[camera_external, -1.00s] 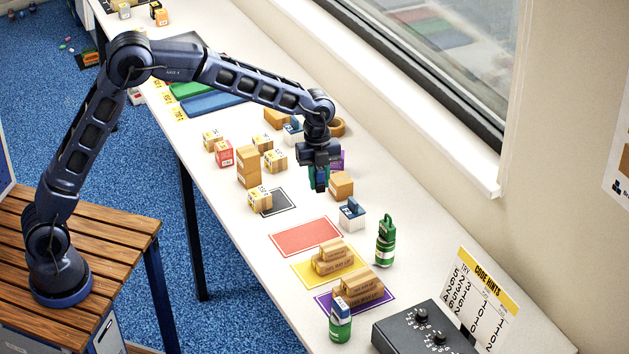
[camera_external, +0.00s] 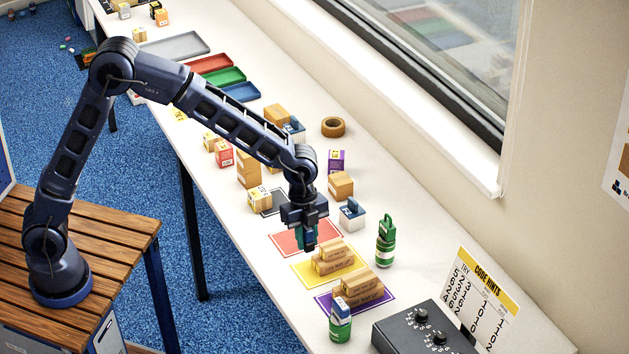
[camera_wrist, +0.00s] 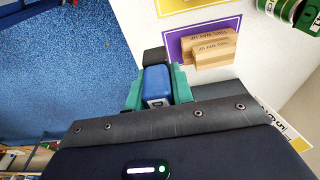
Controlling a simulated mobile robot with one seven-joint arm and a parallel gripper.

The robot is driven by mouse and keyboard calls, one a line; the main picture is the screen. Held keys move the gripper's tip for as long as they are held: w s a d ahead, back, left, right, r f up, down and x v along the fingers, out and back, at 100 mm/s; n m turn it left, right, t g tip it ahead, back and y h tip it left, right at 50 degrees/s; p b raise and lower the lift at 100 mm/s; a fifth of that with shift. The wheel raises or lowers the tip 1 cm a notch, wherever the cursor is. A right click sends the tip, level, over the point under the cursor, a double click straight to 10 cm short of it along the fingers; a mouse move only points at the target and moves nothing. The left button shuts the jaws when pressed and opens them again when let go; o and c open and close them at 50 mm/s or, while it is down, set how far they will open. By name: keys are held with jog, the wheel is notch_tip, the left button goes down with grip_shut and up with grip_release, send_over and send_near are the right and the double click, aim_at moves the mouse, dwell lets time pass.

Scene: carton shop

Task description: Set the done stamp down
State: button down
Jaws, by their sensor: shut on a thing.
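My gripper (camera_external: 306,243) is shut on a small blue thing, which I take for the done stamp (camera_wrist: 157,84). In the wrist view the stamp's blue top sits between the teal fingers; its underside and any wording are hidden. In the external view the gripper is over the front of the red mat (camera_external: 285,240), close to the yellow mat (camera_external: 304,271). I cannot tell whether the stamp touches the table.
Stacked wooden blocks stand on the yellow mat and the purple mat (camera_external: 322,303). A blue-topped white block (camera_external: 352,215) and a green bottle-like item (camera_external: 386,243) stand to the right. Small cartons (camera_external: 248,172) stand behind. A black knob box (camera_external: 408,338) is at the front.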

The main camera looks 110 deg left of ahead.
send_near(308, 294)
jog(key=f, duration=0.5)
jog(key=shift+w+d+f, duration=0.1)
jog(key=shift+w+d, duration=0.25)
jog(key=shift+w, duration=0.05)
jog(key=shift+f, duration=0.55)
jog(key=c, duration=1.2)
grip_release()
jog(key=shift+r, duration=0.1)
